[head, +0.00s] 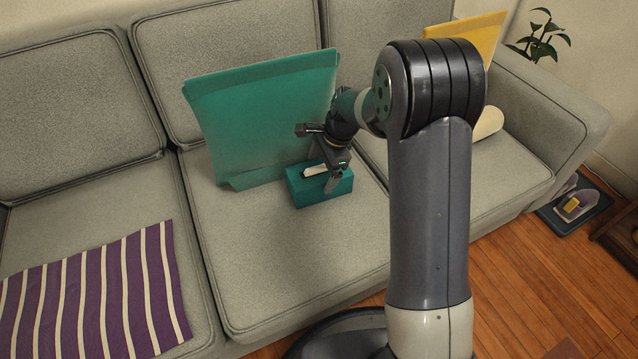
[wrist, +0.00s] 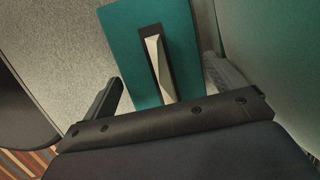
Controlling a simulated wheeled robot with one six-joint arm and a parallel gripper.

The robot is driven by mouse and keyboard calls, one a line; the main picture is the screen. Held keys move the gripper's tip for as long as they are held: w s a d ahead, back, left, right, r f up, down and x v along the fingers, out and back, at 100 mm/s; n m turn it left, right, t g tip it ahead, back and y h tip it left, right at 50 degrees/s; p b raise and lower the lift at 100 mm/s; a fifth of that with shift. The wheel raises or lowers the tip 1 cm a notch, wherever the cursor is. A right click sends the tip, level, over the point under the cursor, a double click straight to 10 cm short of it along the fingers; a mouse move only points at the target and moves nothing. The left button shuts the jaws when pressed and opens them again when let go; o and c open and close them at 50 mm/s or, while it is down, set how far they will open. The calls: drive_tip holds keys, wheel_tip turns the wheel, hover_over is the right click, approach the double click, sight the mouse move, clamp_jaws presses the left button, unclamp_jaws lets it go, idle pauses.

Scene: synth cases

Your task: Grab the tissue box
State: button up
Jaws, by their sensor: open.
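The tissue box (head: 318,190) is a teal box with a pale tissue in the slot on its top. It rests on the middle seat of the grey sofa, in front of a teal cushion. My gripper (head: 330,178) is just over the box and hides part of its top. In the wrist view the tissue box (wrist: 150,50) lies between the two open fingers of my gripper (wrist: 164,88), with its slot and tissue facing the camera. I cannot tell whether the fingers touch its sides.
The teal cushion (head: 260,110) leans on the backrest right behind the box. A yellow cushion (head: 480,35) stands at the right end. A purple striped blanket (head: 100,290) covers the left seat. The seat in front of the box is clear. Shoes (head: 575,205) lie on a floor mat.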

drive_tip(key=x, duration=0.2)
drive_tip(key=shift+f+b, duration=0.35)
drive_tip(key=shift+f, duration=0.05)
drive_tip(key=shift+r, duration=0.1)
drive_tip(key=c, duration=0.7)
drive_tip(key=shift+o, duration=0.2)
drive_tip(key=shift+r, duration=0.1)
